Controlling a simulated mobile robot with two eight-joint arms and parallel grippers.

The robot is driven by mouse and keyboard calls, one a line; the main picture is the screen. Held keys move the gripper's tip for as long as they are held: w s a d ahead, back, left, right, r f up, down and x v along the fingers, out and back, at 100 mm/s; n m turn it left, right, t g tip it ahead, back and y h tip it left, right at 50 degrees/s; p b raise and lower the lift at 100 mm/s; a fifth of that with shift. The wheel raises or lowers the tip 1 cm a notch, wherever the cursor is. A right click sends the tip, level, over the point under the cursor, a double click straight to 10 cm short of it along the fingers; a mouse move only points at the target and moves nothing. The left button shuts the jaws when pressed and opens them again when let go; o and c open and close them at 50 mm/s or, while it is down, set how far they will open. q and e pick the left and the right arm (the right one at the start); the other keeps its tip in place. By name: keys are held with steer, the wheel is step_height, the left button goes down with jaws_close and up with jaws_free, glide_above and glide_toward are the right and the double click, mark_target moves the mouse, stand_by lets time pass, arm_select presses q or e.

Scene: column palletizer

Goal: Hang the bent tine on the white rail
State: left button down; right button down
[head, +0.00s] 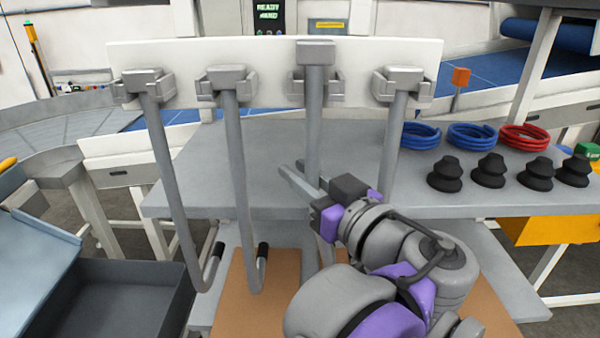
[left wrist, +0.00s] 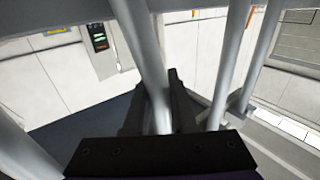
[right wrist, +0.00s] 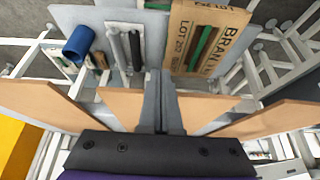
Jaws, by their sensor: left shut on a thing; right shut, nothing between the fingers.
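The white rail (head: 270,60) spans the upper middle of the head view, with several grey brackets on its face. A grey tine (head: 314,125) stands upright at the third bracket from the left. Its block-shaped head sits higher than the other tines' heads, and I cannot tell whether it touches the bracket. My left gripper (head: 296,174) is shut on this tine's shaft, below the rail. The shaft passes between the fingers (left wrist: 160,115) in the left wrist view. Its lower end is partly hidden behind my arm. My right gripper (right wrist: 160,95) is shut and empty.
Other tines hang at the left (head: 170,180), second (head: 240,180) and right (head: 392,140) brackets, close beside the held one. Blue and red coils and black bellows cups (head: 488,170) stand on the grey table (head: 270,175). A printed cardboard piece (right wrist: 180,45) lies beyond my right gripper.

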arm_select(q)
steer(key=shift+f+b, duration=0.3)
steer(key=shift+f, duration=0.9)
arm_select(e)
steer(key=shift+s+f, duration=0.5)
steer(key=shift+s, duration=0.15)
arm_select(q)
steer(key=c, duration=0.7)
jaws_free()
steer(key=shift+o, duration=0.2)
steer(key=shift+f, duration=0.1)
steer(key=v, duration=1)
steer(key=shift+s+d+b, duration=0.2)
steer(key=shift+s+b, duration=0.15)
arm_select(e)
steer(key=shift+s+f, duration=0.2)
steer(key=shift+f, duration=0.2)
